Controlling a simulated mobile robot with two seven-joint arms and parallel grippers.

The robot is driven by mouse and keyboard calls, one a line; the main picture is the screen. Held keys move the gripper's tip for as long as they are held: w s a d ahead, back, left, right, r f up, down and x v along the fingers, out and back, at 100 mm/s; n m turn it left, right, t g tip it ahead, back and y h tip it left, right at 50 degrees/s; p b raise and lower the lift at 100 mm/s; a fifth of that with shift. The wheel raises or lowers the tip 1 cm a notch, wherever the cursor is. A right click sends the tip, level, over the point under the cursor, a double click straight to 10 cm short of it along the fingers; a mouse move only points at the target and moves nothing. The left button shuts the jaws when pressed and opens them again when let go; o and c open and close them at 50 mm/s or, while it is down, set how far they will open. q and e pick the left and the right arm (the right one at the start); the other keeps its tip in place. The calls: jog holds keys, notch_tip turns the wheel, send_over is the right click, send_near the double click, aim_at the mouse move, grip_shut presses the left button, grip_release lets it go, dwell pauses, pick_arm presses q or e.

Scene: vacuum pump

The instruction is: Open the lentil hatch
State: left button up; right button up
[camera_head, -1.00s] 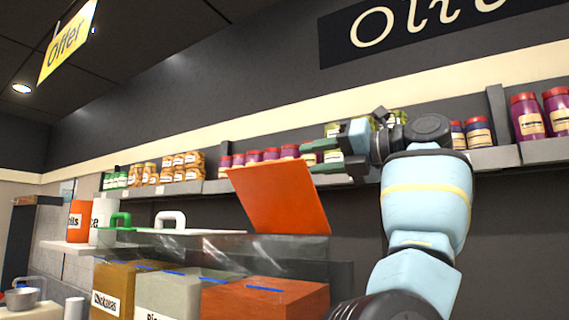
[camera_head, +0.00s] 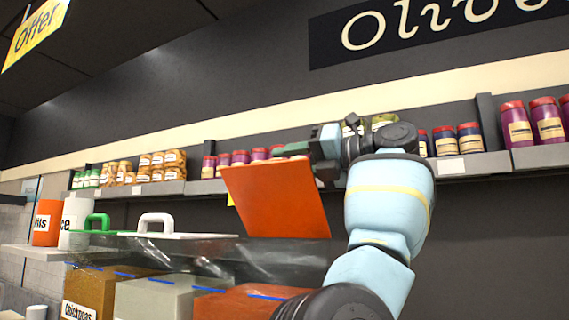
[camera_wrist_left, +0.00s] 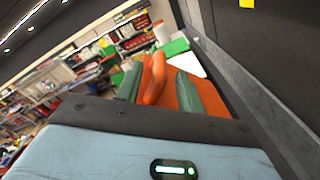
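The lentil hatch appears to be the orange lid (camera_head: 275,200) in the head view. It stands raised and tilted above the orange-red bin (camera_head: 240,304). My left gripper (camera_head: 322,152) is behind the lid's upper right corner. In the left wrist view, the two green fingers of my left gripper (camera_wrist_left: 163,90) stand apart, with an orange handle (camera_wrist_left: 154,80) between them. There is a gap on the right side of the handle. The orange lid surface (camera_wrist_left: 186,72) shows behind the right finger. My right gripper is not in view.
Two closed hatches with a green handle (camera_head: 97,222) and a white handle (camera_head: 155,221) lie left of the lid. A wall shelf (camera_head: 455,168) with jars runs behind my left arm. Containers (camera_head: 47,222) stand at the far left.

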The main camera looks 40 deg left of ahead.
pick_arm(q)
jog(key=shift+d, duration=0.1)
grip_shut()
jog(key=shift+w, duration=0.1)
dwell(0.4)
